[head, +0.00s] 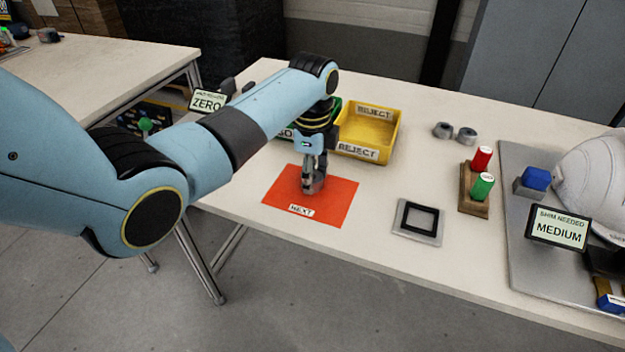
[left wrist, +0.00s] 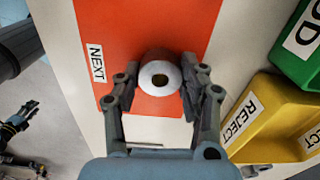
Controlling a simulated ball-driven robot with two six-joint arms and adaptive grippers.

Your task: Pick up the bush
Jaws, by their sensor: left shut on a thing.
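The bush (left wrist: 160,77) is a short round piece with a pale ring face and a dark hole, over the orange NEXT mat (left wrist: 120,20) in the left wrist view. My left gripper (left wrist: 160,80) is shut on it, with one finger at each side. In the head view my left gripper (head: 313,187) points down over the orange mat (head: 335,205), and a small grey part of the bush shows between the fingertips. I cannot tell whether the bush still touches the mat.
A yellow REJECT bin (head: 368,130) and a partly hidden green bin (head: 287,131) stand behind the mat. A square black-framed plate (head: 417,222), a wooden stand (head: 470,200) with red and green cylinders, and two grey rings (head: 455,132) lie to the right.

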